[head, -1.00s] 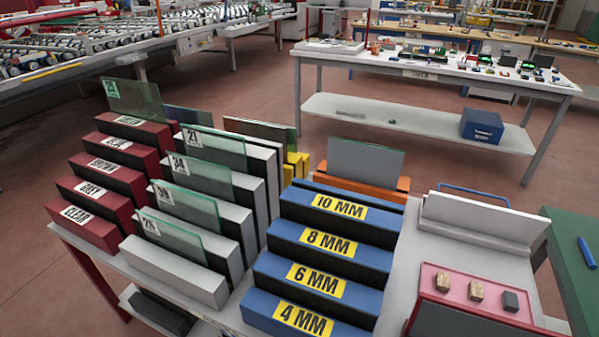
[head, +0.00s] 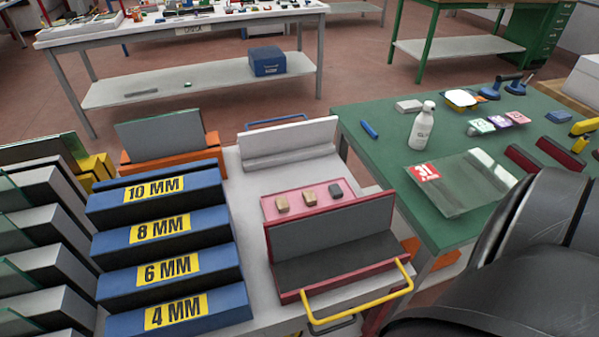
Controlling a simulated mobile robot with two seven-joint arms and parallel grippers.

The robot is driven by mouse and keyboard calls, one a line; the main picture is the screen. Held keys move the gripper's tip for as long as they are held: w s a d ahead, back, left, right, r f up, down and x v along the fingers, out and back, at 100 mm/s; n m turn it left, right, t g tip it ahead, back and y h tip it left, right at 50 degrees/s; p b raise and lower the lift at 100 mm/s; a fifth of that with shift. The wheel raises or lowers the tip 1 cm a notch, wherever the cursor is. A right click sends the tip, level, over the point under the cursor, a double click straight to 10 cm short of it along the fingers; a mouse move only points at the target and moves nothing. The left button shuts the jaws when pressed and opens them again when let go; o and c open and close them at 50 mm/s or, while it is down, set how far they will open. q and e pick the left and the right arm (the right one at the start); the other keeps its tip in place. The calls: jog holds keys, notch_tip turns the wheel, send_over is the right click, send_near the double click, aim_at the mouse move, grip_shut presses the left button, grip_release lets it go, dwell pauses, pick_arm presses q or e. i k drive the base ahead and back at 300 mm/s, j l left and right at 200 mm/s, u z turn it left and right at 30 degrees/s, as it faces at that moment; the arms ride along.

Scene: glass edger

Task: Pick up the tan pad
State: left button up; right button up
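Three small blocks sit in a row on a pink tray (head: 272,209) in the middle of the head view. The middle one is a slightly browner tan block (head: 308,198). The right one is a dark grey block (head: 335,192). They stand apart from each other with nothing on top of them. Neither of my grippers is in view. Only a large black part of my own body shows at the lower right.
A red-edged grey holder (head: 330,230) with a yellow handle (head: 365,302) stands just in front of the tray. Blue stepped racks (head: 165,228) are to the left. A white ledge (head: 290,140) is behind. A green table (head: 375,165) with a spray bottle (head: 422,127) and glass sheet (head: 462,182) is to the right.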

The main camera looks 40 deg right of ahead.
aim_at(282, 203)
jog(key=l+z, duration=0.15)
jog(key=z, duration=0.3)
jog(key=l+z, duration=0.15)
jog(key=z, duration=0.25)
jog(key=l+z, duration=0.15)
jog(key=z, duration=0.3)
jog(key=k+l, duration=0.05)
